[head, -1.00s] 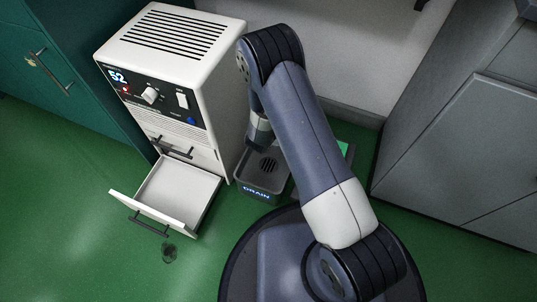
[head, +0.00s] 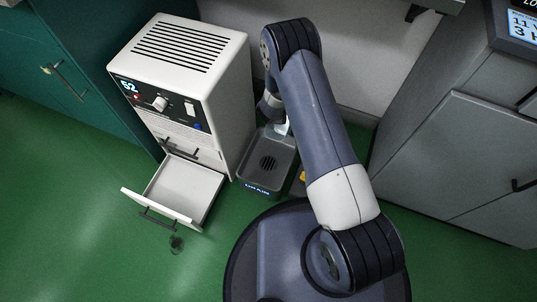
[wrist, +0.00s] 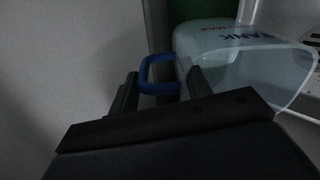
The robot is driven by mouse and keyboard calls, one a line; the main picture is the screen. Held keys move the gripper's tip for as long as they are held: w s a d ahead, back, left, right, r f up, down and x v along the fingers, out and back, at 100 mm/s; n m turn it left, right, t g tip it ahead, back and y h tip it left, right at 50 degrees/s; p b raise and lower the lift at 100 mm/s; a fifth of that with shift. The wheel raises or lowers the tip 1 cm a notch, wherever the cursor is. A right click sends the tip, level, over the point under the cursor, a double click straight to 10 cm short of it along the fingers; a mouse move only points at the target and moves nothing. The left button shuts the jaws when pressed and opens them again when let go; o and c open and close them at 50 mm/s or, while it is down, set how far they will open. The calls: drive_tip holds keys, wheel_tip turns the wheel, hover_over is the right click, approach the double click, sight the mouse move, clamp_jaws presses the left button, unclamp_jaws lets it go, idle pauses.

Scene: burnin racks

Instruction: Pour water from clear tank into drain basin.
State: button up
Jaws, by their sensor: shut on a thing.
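The clear tank (wrist: 245,60) shows in the wrist view, pale and see-through with dark lettering. My gripper (wrist: 163,82) is shut on its blue handle (wrist: 145,72). The tank's open mouth faces the lower right of that view; I cannot make out water in it. In the head view my arm hides most of the gripper and tank; a pale bit shows beside the wrist, above the back of the drain basin. The grey drain basin (head: 283,172) stands on the floor right of the white cabinet, with a dark round grate inside and a label in front.
The white cabinet (head: 185,45) has a vented top, a lit "52" display and an open lower drawer (head: 185,188). Teal cabinets (head: 70,65) stand left, grey ones (head: 440,150) right.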

drive_tip(key=shift+w+d+r+g+y+p, duration=0.15)
drive_tip(key=shift+w+g+p, duration=0.2)
drive_tip(key=shift+p, duration=0.7)
drive_tip(key=shift+w+d+g+y+p, duration=0.15)
drive_tip(key=shift+w+g+p, duration=0.2)
drive_tip(key=shift+p, duration=0.65)
drive_tip(key=shift+w+d+g+p, duration=0.1)
drive_tip(key=shift+w+g+p, duration=0.2)
drive_tip(key=shift+p, duration=0.9)
drive_tip(key=shift+w+p, duration=0.15)
drive_tip(key=shift+p, duration=0.7)
drive_tip(key=shift+w+d+f+g+p, duration=0.2)
drive_tip(key=shift+w+g+p, duration=0.1)
drive_tip(key=shift+p, duration=0.35)
drive_tip(key=shift+w+y+p, duration=0.15)
drive_tip(key=shift+y+p, duration=0.15)
drive_tip(key=shift+p, duration=0.5)
